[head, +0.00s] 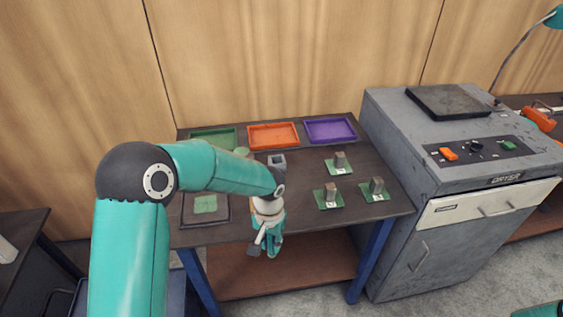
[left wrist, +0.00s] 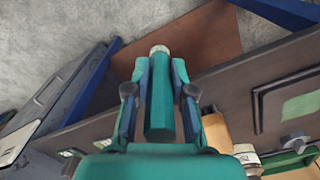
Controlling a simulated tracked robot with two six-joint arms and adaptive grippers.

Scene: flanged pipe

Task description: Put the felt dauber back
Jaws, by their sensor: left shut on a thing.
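The felt dauber (left wrist: 159,108) shows in the left wrist view as a teal handle with a pale round end, held lengthwise between the fingers. My left gripper (left wrist: 158,72) is shut on it. In the head view my left gripper (head: 272,244) hangs at the table's front edge, pointing down. The dauber cannot be told clearly from the gripper there. A small grey open-topped holder (head: 277,162) stands on the table behind my left wrist.
The dark table (head: 305,222) carries green (head: 213,138), orange (head: 273,135) and purple (head: 330,130) trays at the back. Three stamp-like blocks on green cards (head: 328,197) stand right. A dark tray (head: 188,221) with a green sheet lies left. A grey dryer (head: 415,165) stands close right.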

